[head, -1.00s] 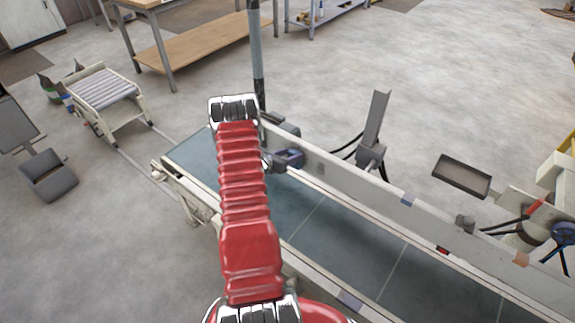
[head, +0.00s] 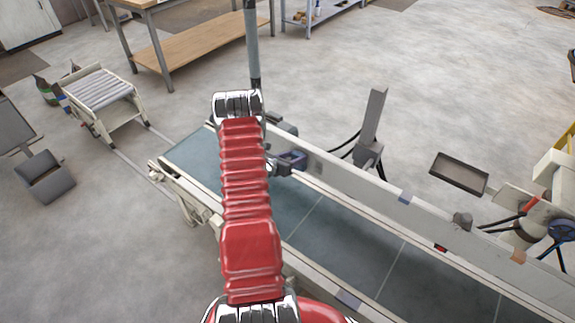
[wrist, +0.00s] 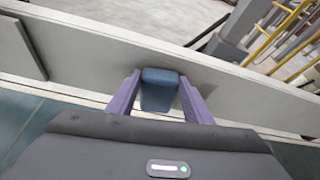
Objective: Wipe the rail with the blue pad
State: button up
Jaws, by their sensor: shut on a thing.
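My gripper (head: 288,163) is at the far side of the conveyor, beside the pale rail (head: 342,176) that runs along the belt. In the wrist view its two purple fingers (wrist: 160,97) are shut on the blue pad (wrist: 160,78). The pad stands in front of the inner face of the rail (wrist: 85,52), with a shadow beside it. I cannot tell for sure whether it touches. In the head view the pad is too small and covered to make out clearly.
The dark green belt (head: 320,225) lies below my arm. A grey post (head: 371,125) with black cables stands behind the rail. A dark tray (head: 459,173) is farther right. A roller stand (head: 100,95) and a wooden bench (head: 200,50) stand at the back left.

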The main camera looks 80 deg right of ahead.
aim_at(310, 158)
jog(key=shift+s+a, duration=0.1)
jog(key=shift+s, duration=0.05)
jog(key=shift+s+a+r, duration=0.1)
jog(key=shift+s+a, duration=0.15)
jog(key=shift+s, duration=0.6)
jog(key=shift+s+a, duration=0.25)
jog(key=shift+s, duration=0.55)
jog(key=shift+s, duration=0.1)
jog(key=shift+s+a, duration=0.1)
jog(key=shift+s, duration=0.1)
jog(key=shift+s+a, duration=0.35)
jog(key=shift+s, duration=0.3)
jog(key=shift+s+a, duration=0.3)
jog(key=shift+s, duration=0.3)
jog(key=shift+s+a, duration=0.1)
jog(key=shift+s+a, duration=0.35)
jog(key=shift+s, duration=0.35)
jog(key=shift+s+a, duration=0.3)
jog(key=shift+s, duration=0.4)
jog(key=shift+d, duration=0.15)
